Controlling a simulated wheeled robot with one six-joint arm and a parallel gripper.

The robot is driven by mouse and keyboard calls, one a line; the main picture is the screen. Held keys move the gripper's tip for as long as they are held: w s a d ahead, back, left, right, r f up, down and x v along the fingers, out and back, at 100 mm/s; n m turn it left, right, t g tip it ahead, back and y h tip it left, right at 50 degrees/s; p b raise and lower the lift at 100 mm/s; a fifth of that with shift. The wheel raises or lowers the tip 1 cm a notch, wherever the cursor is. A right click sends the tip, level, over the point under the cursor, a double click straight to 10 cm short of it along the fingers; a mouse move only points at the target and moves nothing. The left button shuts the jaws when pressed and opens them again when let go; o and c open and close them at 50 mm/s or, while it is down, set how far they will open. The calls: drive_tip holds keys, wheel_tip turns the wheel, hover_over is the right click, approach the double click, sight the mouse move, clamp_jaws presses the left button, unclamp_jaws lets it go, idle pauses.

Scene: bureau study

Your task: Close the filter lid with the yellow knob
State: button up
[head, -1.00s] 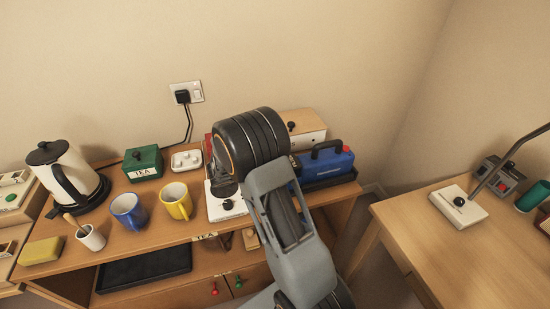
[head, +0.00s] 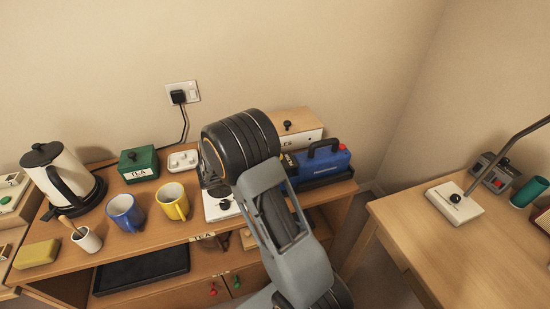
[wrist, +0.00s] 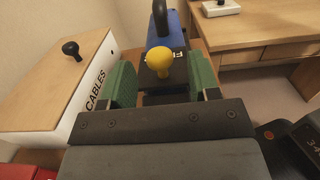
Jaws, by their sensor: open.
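The yellow knob (wrist: 159,61) stands up in the wrist view, between the green pads of my gripper (wrist: 162,78). My gripper is open, with a pad on each side of the knob; contact cannot be told. The dark filter lid (wrist: 178,68) carries white lettering, partly hidden by the knob. Its tilt is unclear. Behind it is the blue filter unit (wrist: 166,42) with a black handle. In the head view the blue unit (head: 322,166) sits on the right end of the shelf top. My arm hides the fingers there.
The wooden CABLES box (wrist: 60,84) with a black knob is close on the left in the wrist view. A second desk (head: 440,235) stands to the right. Mugs, a kettle (head: 60,178) and a green tea box (head: 139,163) stand left of my arm.

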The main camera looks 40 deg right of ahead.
drive_tip(key=shift+v, duration=2.75)
drive_tip(key=s+a+r+m+t+y+p, duration=0.1)
drive_tip(key=s+r+m+y+p, duration=0.1)
drive_tip(key=s+m+y, duration=0.25)
drive_tip(key=s+a+r+m+t+y+p, duration=0.1)
drive_tip(key=s+r+m+y, duration=0.2)
drive_tip(key=s+y, duration=0.3)
drive_tip(key=s+a+r+m+t+y+p, duration=0.2)
drive_tip(key=s+a+r+m+t+y, duration=0.1)
drive_tip(key=a+m+t+y, duration=0.3)
drive_tip(key=shift+s+a+r+m+t+y+p, duration=0.3)
drive_tip(key=shift+a+r+m+y, duration=0.3)
drive_tip(key=shift+a, duration=0.25)
